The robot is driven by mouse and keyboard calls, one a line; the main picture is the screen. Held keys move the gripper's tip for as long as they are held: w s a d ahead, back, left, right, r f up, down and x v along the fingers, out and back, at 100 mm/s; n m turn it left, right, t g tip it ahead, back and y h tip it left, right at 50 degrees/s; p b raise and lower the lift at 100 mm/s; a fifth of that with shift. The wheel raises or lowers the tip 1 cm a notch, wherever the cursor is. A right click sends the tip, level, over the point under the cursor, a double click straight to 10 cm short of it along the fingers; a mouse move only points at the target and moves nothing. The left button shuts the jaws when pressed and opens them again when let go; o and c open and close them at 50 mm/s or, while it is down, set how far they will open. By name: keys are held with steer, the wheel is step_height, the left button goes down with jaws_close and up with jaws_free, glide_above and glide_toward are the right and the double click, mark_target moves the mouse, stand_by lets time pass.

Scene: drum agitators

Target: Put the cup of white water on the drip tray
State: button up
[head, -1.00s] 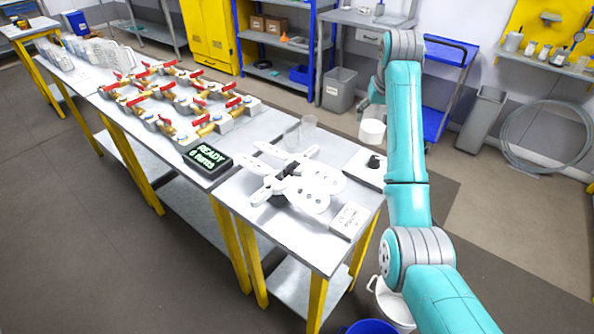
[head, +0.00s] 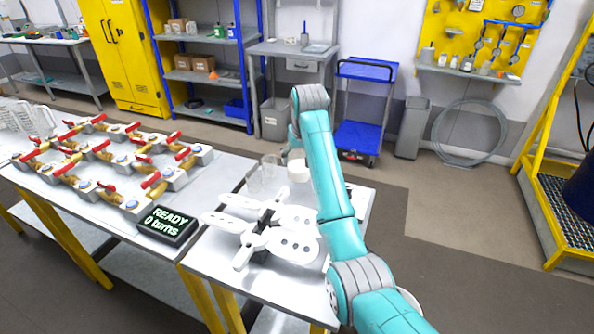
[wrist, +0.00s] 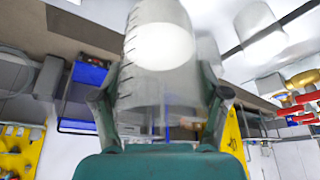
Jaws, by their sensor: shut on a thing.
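A clear cup with white content (head: 298,172) is held by my gripper (head: 293,154) at the back of the near table. In the wrist view the same cup (wrist: 163,45) fills the top middle, with white inside. My gripper (wrist: 163,98) is shut around it, one finger on each side. In the head view I cannot tell whether its base touches the table. Two clear cups, a nearer one (head: 254,180) and a farther one (head: 270,165), stand just left of it. I cannot pick out the drip tray with certainty; my arm hides the table's right part.
A white multi-bladed part (head: 290,218) lies on the near table (head: 222,262). A blue cart (head: 360,115) stands behind.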

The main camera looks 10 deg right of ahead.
mark_target(299, 167)
steer(key=shift+f, duration=2)
steer(key=shift+d+f, duration=0.1)
steer(key=o, duration=1.7)
